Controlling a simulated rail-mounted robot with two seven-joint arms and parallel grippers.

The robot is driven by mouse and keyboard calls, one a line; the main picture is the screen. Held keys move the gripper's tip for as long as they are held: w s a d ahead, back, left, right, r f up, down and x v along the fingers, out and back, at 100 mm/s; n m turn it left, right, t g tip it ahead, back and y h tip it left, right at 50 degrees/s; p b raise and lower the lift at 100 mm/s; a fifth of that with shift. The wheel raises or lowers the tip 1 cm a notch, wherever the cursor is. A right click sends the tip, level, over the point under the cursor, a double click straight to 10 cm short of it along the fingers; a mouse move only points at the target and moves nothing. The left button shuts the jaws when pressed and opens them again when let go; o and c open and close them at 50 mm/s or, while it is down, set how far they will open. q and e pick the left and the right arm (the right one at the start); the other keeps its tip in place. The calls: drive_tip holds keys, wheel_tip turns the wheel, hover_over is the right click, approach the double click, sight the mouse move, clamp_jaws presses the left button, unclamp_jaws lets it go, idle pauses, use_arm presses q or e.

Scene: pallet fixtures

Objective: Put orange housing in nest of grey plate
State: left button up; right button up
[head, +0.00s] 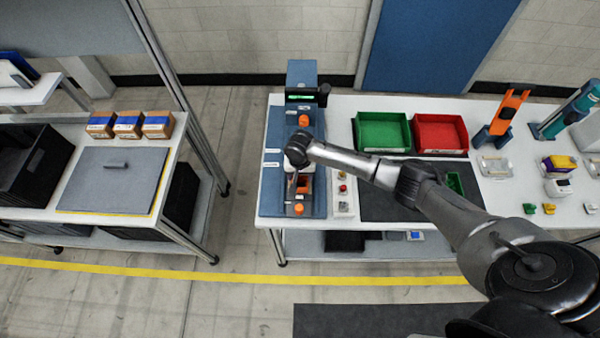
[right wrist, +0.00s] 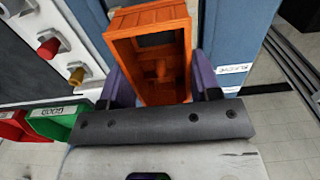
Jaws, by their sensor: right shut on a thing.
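The orange housing (head: 305,182) is at the blue station on the middle table. It also shows in the right wrist view (right wrist: 146,51) as an open orange box with a round post inside. My right gripper (head: 299,184) is shut on it, with one purple finger on each side of the box. The grey plate (head: 299,208) appears as a dark grey strip on the station under the gripper. Its nest is hidden by the housing and gripper, so I cannot tell whether the housing is seated. My left gripper is not in view.
Orange knobs (head: 304,120) stand on the blue station (head: 272,187). A button box (head: 342,195) is close on its right. Green (head: 383,132) and red (head: 440,134) bins stand further right. A side table at left holds small boxes (head: 128,124) and a grey handled panel (head: 88,184).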

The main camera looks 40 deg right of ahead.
drive_tip(key=shift+f, duration=0.3)
idle(0.5)
drive_tip(key=shift+p, duration=0.45)
idle(0.3)
idle(0.6)
drive_tip(key=shift+p, duration=0.4)
idle(0.5)
drive_tip(key=shift+f, duration=0.65)
idle(0.3)
drive_tip(key=o, duration=1.1)
drive_tip(key=shift+c, duration=0.2)
